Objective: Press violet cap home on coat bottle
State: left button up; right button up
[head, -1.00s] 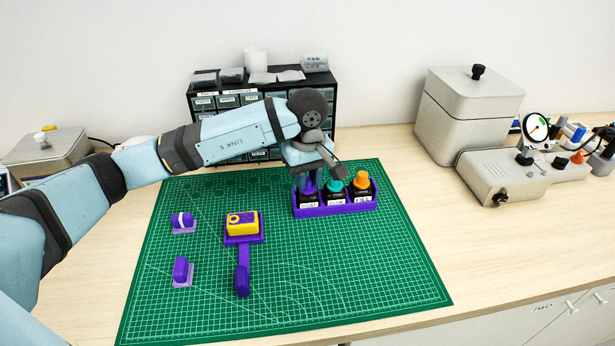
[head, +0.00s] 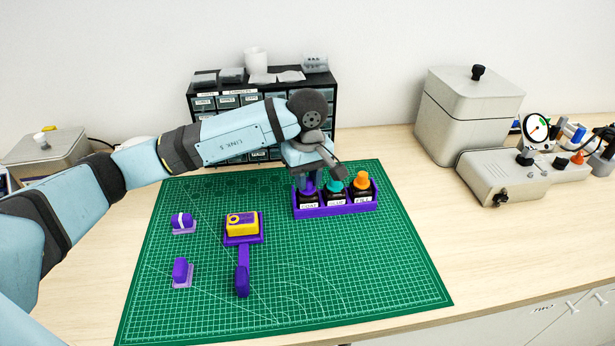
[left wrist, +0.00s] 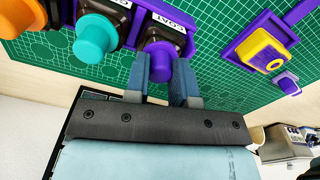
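The violet cap (left wrist: 160,66) sits on the neck of the black coat bottle (head: 308,199), at the left end of the violet rack (head: 335,210). My left gripper (head: 309,182) points down over this bottle. In the left wrist view its two fingers (left wrist: 160,80) stand on either side of the violet cap and appear closed against it. The fingers partly cover the cap, and I cannot tell whether it is fully seated. The bottle stands upright in the rack. My right gripper is not in view.
Beside it in the rack stand bottles with a teal cap (head: 335,187) and an orange cap (head: 361,180). A yellow block on a violet holder (head: 243,226) and two small violet pieces lie on the green mat (head: 350,270). A drawer cabinet (head: 325,95) stands behind.

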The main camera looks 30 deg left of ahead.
aim_at(308, 180)
pick_arm(q)
jog(key=o, duration=0.3)
jog(key=shift+s+f, duration=0.15)
jog(key=shift+f, duration=0.15)
jog(key=shift+o, duration=1.1)
jog(key=shift+r, duration=0.1)
notch_tip(308, 180, up, 14)
jog(key=shift+w, duration=0.2)
jog(key=shift+f, duration=0.2)
